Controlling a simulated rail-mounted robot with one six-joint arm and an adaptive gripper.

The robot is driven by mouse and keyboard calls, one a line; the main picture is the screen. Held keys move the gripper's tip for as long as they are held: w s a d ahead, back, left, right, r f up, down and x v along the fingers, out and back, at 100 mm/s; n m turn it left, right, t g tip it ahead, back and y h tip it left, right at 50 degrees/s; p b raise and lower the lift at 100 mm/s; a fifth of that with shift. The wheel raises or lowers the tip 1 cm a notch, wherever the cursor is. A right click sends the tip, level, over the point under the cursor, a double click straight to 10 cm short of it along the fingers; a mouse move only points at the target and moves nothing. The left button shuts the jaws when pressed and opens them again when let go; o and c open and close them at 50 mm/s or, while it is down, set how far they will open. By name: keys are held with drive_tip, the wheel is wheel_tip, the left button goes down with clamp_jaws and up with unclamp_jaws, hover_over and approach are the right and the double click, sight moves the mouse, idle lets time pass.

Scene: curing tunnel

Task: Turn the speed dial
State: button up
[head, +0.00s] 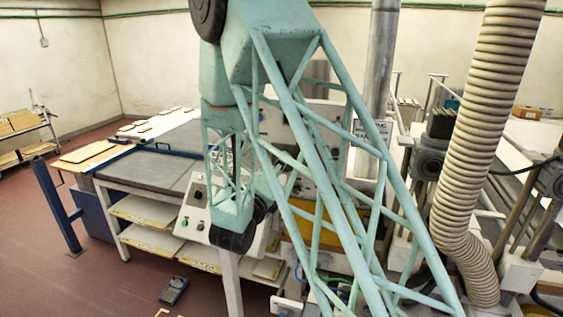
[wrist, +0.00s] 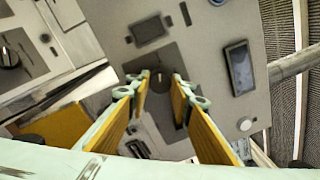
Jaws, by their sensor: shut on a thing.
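In the wrist view a dark round dial (wrist: 160,83) with a pale mark sits on a grey control panel (wrist: 203,58). My gripper (wrist: 160,78) has its two yellow-padded fingers pointing at the panel, with their tips on either side of the dial. The gripper is shut on the dial. In the head view my green lattice arm covers the gripper and the dial, and only parts of a pale panel show behind it.
A separate control box (head: 197,214) with knobs stands left of the arm, beside a grey-topped table (head: 150,172). A ribbed hose (head: 480,120) hangs at the right. The panel also has a dark display (wrist: 239,67) and a pale button (wrist: 245,124). Red floor lies open at the left.

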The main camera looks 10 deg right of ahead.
idle(0.3)
drive_tip(key=o, duration=0.8)
drive_tip(key=shift+o, duration=0.2)
drive_tip(key=shift+s, duration=0.1)
drive_tip(key=v, duration=1.1)
drive_tip(key=shift+s+a, duration=0.25)
drive_tip(key=shift+s, duration=0.05)
